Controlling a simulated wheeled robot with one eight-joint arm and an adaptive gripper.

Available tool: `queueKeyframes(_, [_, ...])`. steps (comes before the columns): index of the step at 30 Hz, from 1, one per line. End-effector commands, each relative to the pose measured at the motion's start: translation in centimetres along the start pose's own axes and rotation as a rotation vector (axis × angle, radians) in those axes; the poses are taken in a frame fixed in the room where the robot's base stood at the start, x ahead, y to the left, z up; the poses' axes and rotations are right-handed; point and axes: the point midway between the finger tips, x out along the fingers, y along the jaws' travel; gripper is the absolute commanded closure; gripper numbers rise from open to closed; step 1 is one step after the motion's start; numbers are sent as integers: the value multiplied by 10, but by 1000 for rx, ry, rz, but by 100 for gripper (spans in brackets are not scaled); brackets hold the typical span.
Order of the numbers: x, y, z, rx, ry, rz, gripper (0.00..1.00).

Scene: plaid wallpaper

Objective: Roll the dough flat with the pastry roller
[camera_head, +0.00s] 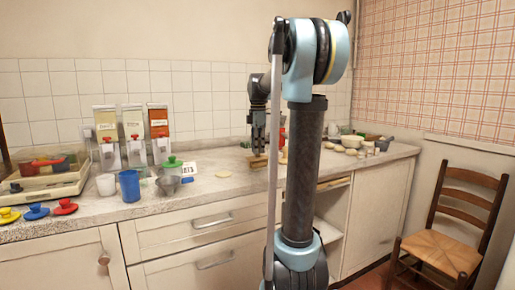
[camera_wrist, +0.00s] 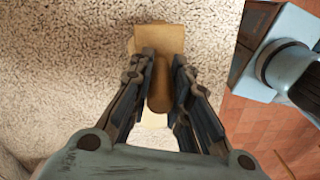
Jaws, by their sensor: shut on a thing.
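My gripper (camera_head: 258,151) points down over the counter and is shut on a brown wooden piece (camera_wrist: 160,85), which looks like the pastry roller's handle. A paler tan wooden part (camera_wrist: 160,38) shows beyond and below the fingertips in the wrist view. In the head view this wooden thing (camera_head: 258,162) sits at or just above the counter; I cannot tell if it touches. A pale, roundish piece that looks like the dough (camera_head: 223,174) lies on the counter left of my gripper, apart from it. The dough is not seen in the wrist view.
The counter (camera_head: 215,195) holds a blue cup (camera_head: 129,186), a grey pot (camera_head: 169,185) and a numbered card (camera_head: 187,168) to the left. Bowls and pale round pieces (camera_head: 350,151) stand at the right. A chair (camera_head: 450,235) stands on the floor at right.

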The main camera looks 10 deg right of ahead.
Motion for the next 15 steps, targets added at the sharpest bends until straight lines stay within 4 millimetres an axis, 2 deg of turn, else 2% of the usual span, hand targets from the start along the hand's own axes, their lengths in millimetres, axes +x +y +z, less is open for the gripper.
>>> queueKeyframes(5, [-1,-2,1,0,0,0,100])
queueKeyframes(15, [1,14,-4,-2,0,0,100])
